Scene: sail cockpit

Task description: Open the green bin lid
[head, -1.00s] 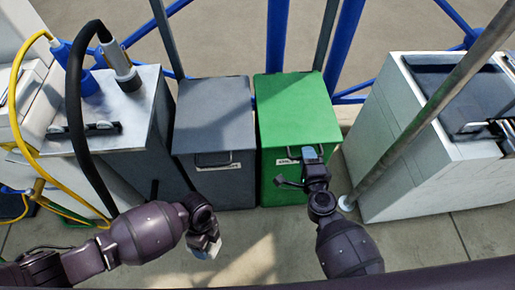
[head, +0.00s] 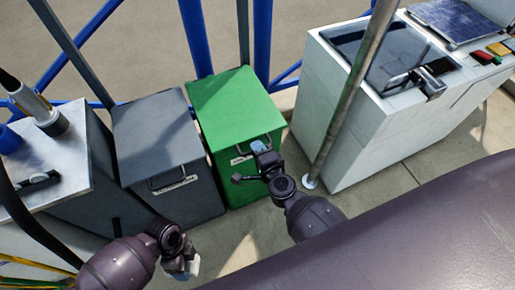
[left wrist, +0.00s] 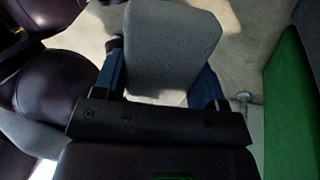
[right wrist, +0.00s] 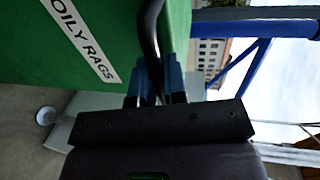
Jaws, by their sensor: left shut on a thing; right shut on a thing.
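The green bin (head: 228,170) stands in the middle of the head view with its green lid (head: 235,100) down. A dark handle (head: 268,137) is on its front, above a white label. My right gripper (head: 260,147) is at this handle; the right wrist view shows its blue fingers closed around the dark bar (right wrist: 150,35), beside the label "OILY RAGS" (right wrist: 82,38). My left gripper (head: 188,266) is low, in front of the grey bin and apart from the green one. It is shut on a grey block with rounded corners (left wrist: 170,50).
A grey lidded bin (head: 160,140) stands left of the green one, beside a metal-topped cabinet (head: 50,165). A white box (head: 345,125) and a slanted pole (head: 345,95) stand to the right. Blue rails (head: 195,35) run behind. Some floor in front is clear.

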